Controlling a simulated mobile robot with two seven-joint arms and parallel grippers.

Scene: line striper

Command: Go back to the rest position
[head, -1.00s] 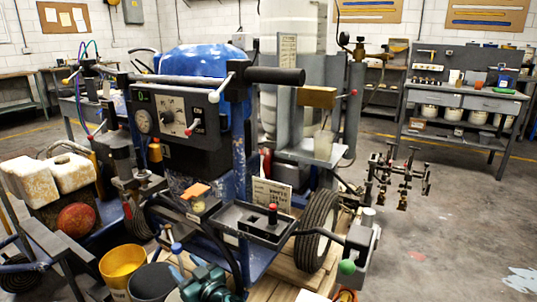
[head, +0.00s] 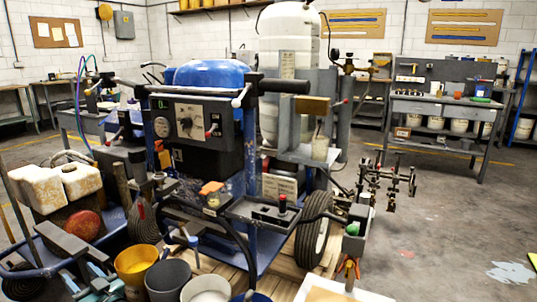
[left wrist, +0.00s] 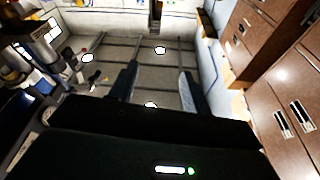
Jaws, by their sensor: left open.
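The line striper (head: 195,125) stands in the middle of the head view. It has a blue rounded tank, a dark control panel with a gauge and a long black handlebar. My left gripper (left wrist: 158,72) shows in the left wrist view as two dark, pale-faced fingers spread apart, with nothing between them. My right gripper is in neither view.
A yellow bucket (head: 136,265) and a grey bucket (head: 168,281) stand at the lower left of the head view. A workbench (head: 445,107) is at the back right. Open floor (head: 440,215) lies right of the striper. Brown cabinets (left wrist: 285,85) line the wrist view's right side.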

